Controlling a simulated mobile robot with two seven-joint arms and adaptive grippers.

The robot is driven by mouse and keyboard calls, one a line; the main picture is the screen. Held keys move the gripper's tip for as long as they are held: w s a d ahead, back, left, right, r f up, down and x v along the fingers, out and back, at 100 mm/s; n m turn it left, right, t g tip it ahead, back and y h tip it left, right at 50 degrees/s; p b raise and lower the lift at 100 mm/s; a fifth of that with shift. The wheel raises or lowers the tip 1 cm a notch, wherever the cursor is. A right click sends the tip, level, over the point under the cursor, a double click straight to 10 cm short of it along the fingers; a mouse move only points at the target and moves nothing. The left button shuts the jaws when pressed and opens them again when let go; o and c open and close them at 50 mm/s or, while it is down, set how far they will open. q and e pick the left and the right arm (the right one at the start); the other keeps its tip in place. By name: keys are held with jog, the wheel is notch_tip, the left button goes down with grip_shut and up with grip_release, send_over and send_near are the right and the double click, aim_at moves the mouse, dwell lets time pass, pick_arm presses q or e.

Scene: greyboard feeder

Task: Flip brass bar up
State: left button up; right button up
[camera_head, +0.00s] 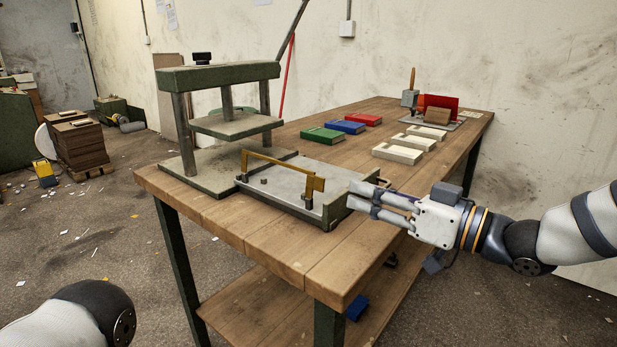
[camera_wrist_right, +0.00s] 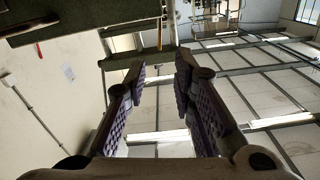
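The brass bar (camera_head: 279,165) is a thin yellow strip with a wider tab at its right end. In the head view it spans lengthwise above the grey plate (camera_head: 285,185) of the feeder, held up by small dark posts near the plate's front side. My right gripper (camera_head: 352,197) is just right of the plate's right end, apart from the bar's tab. Its fingers point left, and the wrist view shows them spread (camera_wrist_right: 160,68) with nothing between them. My left gripper is out of the picture; only part of my left arm shows at the lower left.
A green press (camera_head: 220,75) stands behind the plate on the wooden table (camera_head: 280,240). Green, blue and red blocks (camera_head: 345,126) and pale blocks (camera_head: 397,155) lie farther back. A red holder (camera_head: 438,102) is at the far end. The table's front corner is clear.

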aim_at(324, 180)
jog(key=x, duration=1)
jog(key=shift+b, duration=0.35)
